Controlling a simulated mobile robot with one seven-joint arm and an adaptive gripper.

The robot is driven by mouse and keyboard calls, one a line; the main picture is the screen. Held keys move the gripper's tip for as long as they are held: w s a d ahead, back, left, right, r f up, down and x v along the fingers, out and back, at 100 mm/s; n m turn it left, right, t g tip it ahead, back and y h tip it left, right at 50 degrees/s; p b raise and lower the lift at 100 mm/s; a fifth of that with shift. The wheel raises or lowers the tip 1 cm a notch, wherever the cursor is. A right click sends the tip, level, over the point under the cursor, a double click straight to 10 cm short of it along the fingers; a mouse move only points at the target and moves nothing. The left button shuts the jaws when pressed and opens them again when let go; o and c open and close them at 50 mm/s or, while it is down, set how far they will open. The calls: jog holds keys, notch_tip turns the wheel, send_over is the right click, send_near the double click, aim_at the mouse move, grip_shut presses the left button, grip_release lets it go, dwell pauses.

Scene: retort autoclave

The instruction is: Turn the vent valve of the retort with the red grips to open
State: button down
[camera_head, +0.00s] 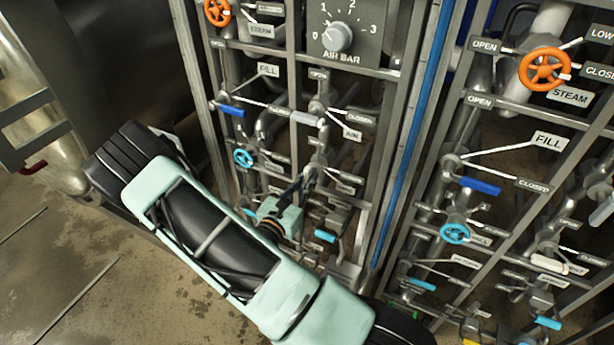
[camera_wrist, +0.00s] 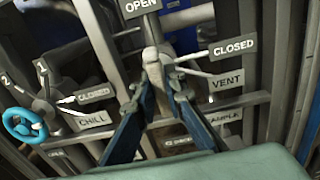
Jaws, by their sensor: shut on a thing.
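The vent valve's pale lever (camera_wrist: 152,60) is between my gripper's blue fingers (camera_wrist: 160,82) in the wrist view. My gripper is shut on it. The lever's visible end lies just below the OPEN plate (camera_wrist: 141,7); its exact angle is hard to tell. The CLOSED plate (camera_wrist: 234,48) and the VENT label (camera_wrist: 227,82) are to the right. In the head view my gripper (camera_head: 307,178) reaches into the left valve panel, and the fingers and my wrist hide much of the valve. A small red grip (camera_head: 33,168) shows on metalwork at far left.
The left panel holds a FILL valve with a blue lever (camera_head: 231,110), a blue handwheel (camera_head: 243,158) and the AIR BAR dial (camera_head: 337,37). A CHILL handwheel (camera_wrist: 24,124) is left in the wrist view. A similar panel with an orange wheel (camera_head: 544,68) stands right. Frame bars surround my gripper closely.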

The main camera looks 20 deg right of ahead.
dwell(0.5)
jog(key=c, duration=2)
grip_release()
jog(key=shift+o, duration=0.2)
jog(key=v, duration=1.2)
